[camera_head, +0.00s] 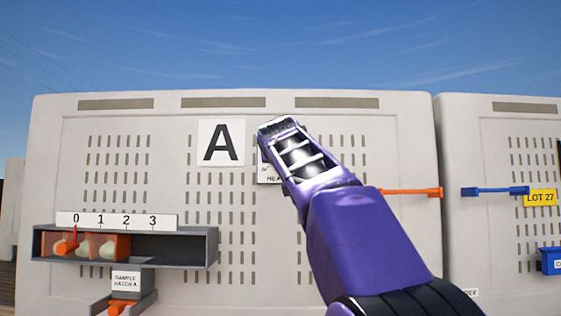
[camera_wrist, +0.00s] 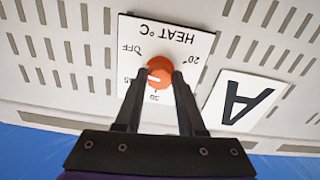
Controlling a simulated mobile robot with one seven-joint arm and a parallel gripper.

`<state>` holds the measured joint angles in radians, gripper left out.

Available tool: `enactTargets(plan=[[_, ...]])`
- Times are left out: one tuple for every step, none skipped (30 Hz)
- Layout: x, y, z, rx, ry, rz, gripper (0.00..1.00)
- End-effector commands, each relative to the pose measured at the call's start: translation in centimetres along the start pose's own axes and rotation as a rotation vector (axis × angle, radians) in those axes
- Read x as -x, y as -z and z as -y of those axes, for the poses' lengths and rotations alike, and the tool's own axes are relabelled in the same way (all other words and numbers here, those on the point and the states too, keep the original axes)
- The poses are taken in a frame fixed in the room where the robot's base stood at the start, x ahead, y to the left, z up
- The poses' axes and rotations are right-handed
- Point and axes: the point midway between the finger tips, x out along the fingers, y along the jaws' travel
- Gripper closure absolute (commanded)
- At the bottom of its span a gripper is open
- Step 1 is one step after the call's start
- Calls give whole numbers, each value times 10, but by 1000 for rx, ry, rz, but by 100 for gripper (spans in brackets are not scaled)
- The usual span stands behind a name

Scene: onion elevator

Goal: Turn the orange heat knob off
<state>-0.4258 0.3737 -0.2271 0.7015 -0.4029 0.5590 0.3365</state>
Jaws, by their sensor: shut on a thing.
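The orange heat knob (camera_wrist: 159,70) sits on a white dial plate (camera_wrist: 190,42) marked "HEAT °C", which appears upside down in the wrist view. OFF is at its upper left and 20° at its upper right there, with other partly hidden numbers at the left and bottom. My gripper (camera_wrist: 158,88) is shut on the knob, one finger on each side. In the head view my gripper (camera_head: 278,128) hides the knob and most of the dial plate (camera_head: 267,175).
A large "A" sign (camera_head: 221,143) is left of the dial. A grey sample rack (camera_head: 190,248) with a 0–3 scale is lower left. Orange (camera_head: 410,191) and blue (camera_head: 495,191) bars stand out at right. The slotted wall is otherwise mostly flat.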

Motion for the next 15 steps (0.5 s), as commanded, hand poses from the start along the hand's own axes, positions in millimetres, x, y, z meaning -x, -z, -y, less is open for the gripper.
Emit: enactTargets(plan=[[0,0,0,-41,1,-3,100],[0,0,0,-66,1,-3,100],[0,0,0,-98,0,-3,100],[0,0,0,-120,0,-2,100],[0,0,0,-142,0,-2,100],[0,0,0,-171,0,-2,100],[0,0,0,-190,0,-2,100],[0,0,0,-210,0,-2,100],[0,0,0,-234,1,-2,100],[0,1,0,-250,0,-2,100],[0,1,0,-265,0,-2,100],[0,1,0,-283,0,-2,100],[0,1,0,-295,0,-3,100],[0,1,0,-307,0,-3,100],[0,1,0,-320,0,-3,100]])
